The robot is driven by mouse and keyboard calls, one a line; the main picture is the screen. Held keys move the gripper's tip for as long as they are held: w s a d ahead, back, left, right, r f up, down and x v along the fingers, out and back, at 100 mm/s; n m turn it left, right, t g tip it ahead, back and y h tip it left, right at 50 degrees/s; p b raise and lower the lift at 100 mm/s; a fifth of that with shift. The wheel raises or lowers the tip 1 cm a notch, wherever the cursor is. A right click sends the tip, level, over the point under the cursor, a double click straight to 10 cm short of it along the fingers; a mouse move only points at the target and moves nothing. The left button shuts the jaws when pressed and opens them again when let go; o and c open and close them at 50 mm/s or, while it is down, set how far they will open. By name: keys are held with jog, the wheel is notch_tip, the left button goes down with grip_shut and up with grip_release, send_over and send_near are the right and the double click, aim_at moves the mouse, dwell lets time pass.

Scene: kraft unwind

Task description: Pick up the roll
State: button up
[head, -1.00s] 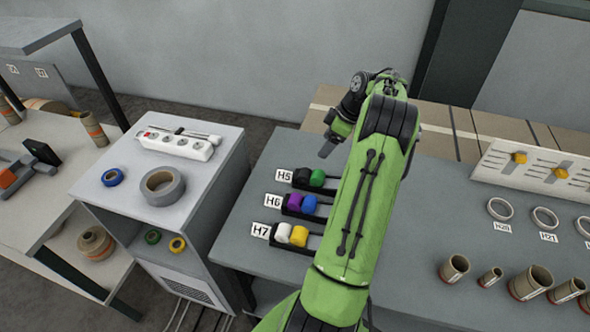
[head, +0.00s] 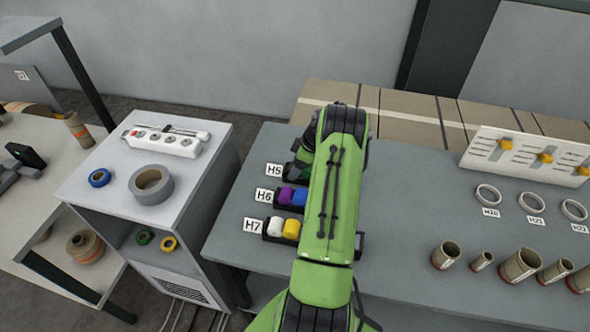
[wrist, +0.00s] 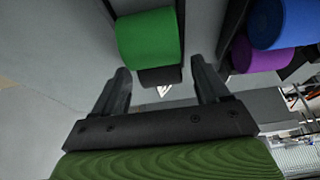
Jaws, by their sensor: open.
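Several small coloured rolls sit in black racks on the grey bench. In the wrist view a green roll (wrist: 147,38) lies just beyond my gripper (wrist: 162,82), roughly between its two spread fingers. The jaws are open, with nothing visibly held. A black piece (wrist: 160,76) shows beside the green roll. A blue roll (wrist: 280,22) and a purple roll (wrist: 255,57) are at the upper right. In the head view the purple roll (head: 286,194), blue roll (head: 299,197), white roll (head: 274,226) and yellow roll (head: 291,229) show. My arm hides my gripper and most of the H5 rack there.
A cabinet (head: 205,160) at left carries a grey tape roll (head: 138,193), a blue tape ring (head: 99,177) and a power strip (head: 160,143). The bench between is largely clear.

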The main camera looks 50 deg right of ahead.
jog(key=c, duration=1.1)
